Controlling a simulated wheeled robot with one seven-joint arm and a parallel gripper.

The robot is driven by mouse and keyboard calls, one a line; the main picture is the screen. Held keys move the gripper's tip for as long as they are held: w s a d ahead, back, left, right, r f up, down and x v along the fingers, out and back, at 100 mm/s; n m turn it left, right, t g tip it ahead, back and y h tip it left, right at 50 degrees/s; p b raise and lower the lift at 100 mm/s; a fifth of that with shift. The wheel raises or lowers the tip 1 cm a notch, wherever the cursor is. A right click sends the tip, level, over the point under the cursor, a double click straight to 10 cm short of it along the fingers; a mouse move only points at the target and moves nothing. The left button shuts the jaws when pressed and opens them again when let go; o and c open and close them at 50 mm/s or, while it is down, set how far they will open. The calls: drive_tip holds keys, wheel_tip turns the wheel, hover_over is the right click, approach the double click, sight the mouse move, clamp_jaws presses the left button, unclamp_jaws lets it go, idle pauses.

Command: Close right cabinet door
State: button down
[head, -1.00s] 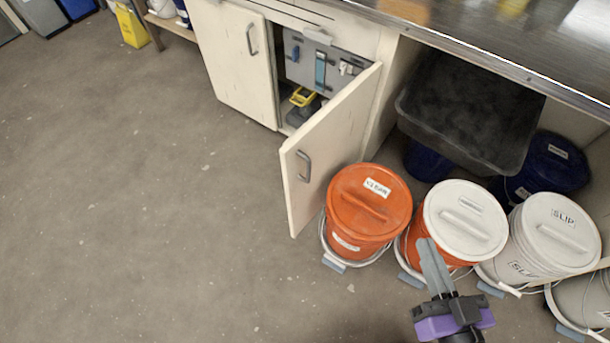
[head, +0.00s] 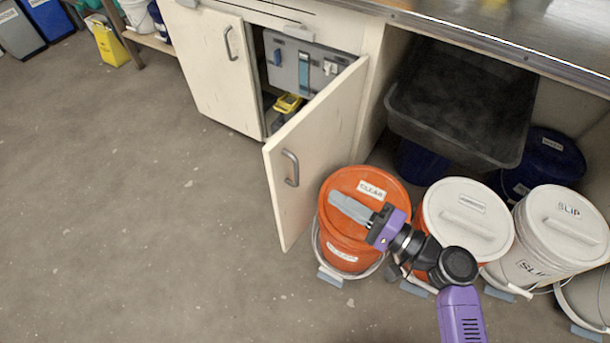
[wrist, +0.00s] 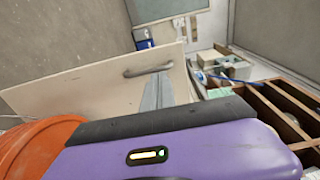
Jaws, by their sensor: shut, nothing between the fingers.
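The right cabinet door (head: 312,150) is cream with a grey bar handle (head: 291,168) and stands wide open, swung out from the cabinet. In the wrist view the door (wrist: 90,90) lies ahead, with its handle (wrist: 148,69) just above the fingertips in the picture. My gripper (head: 335,200) is shut and empty. In the head view it appears over the orange bucket marked CLEAR (head: 358,228), with its fingers pointing left towards the door. A gap to the door shows in the head view; its depth is hard to judge.
The left cabinet door (head: 212,65) is shut. A grey case (head: 300,70) and a yellow item (head: 287,103) are inside the open cabinet. White-lidded buckets (head: 468,218) stand right of the orange one, below a black tub (head: 455,105). The floor (head: 130,220) at left is clear.

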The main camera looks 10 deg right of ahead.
sight(278, 163)
drive_tip(key=x, duration=1.3)
drive_tip(key=shift+w+a, duration=0.2)
drive_tip(key=shift+w, duration=0.1)
